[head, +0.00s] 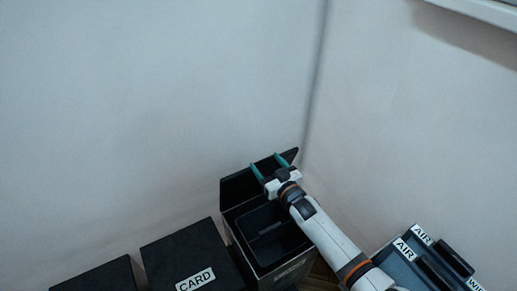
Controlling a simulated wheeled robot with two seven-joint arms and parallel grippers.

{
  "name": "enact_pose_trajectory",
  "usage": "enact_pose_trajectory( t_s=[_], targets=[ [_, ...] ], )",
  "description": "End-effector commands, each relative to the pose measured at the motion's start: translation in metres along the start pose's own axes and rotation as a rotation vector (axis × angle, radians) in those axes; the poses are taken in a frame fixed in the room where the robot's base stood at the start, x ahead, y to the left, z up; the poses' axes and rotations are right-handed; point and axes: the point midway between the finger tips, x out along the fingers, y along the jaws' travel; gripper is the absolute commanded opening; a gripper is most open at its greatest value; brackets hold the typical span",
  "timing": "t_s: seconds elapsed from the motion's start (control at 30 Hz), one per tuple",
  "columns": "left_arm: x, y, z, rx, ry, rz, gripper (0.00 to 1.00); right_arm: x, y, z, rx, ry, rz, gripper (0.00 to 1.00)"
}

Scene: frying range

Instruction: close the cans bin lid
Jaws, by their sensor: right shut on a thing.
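The open bin (232,238) is black, stands in the corner, and shows its dark inside. I take it for the cans bin, as its front marking is too small to read. Its black lid (238,187) stands raised at the back, near the wall. My right gripper (269,166) is at the lid's upper part, with its teal fingers shut on the lid. My right arm reaches in from the lower right and covers part of the lid and the bin's right side. My left gripper is out of view.
A closed black bin marked CARD (185,250) stands just left of the open bin. Another dark lid (100,279) is further left. A grey unit with AIR labels (415,262) is at the lower right. Bare walls meet behind the bin.

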Motion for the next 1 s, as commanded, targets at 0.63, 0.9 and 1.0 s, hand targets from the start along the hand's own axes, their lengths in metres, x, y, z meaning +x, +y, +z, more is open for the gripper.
enact_pose_trajectory(
  t_s=[0.63,0.9,1.0],
  targets=[
    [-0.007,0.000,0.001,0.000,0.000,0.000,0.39,-0.074,0.000,-0.042,0.000,0.021,0.000,0.32],
    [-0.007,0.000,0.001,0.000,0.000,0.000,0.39,-0.074,0.000,-0.044,0.000,0.025,0.000,0.32],
    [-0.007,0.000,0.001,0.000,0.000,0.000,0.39,-0.075,0.001,-0.044,0.000,0.025,0.000,0.76]
  ],
)
